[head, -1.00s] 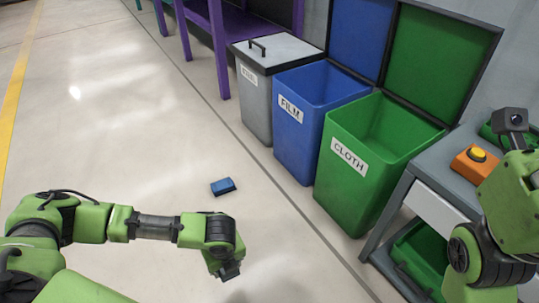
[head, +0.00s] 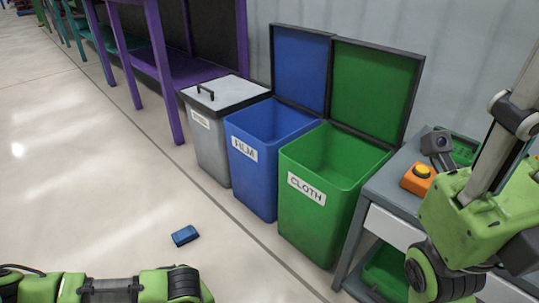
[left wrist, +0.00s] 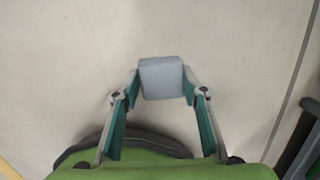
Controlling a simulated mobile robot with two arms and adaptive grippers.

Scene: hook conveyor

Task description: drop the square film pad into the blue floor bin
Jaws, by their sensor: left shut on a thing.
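My left gripper (left wrist: 160,80) shows in the left wrist view, with its teal fingers shut on a pale grey-blue square pad (left wrist: 162,78) above the pale floor. In the head view the left arm runs along the bottom left edge, and its fingers and the pad are out of frame. The blue floor bin (head: 251,178), labelled FILM, stands in the middle of the head view with its lid up against the wall. Its opening faces up and I cannot see its bottom. The right arm is at the right of the head view; its fingers do not show.
A grey bin (head: 211,150) with a closed lid stands left of the blue one. A green CLOTH bin (head: 310,215), lid open, stands right of it. A dark blue block (head: 185,235) lies on the floor in front. A grey table (head: 392,192) with an orange button box (head: 418,180) is at right.

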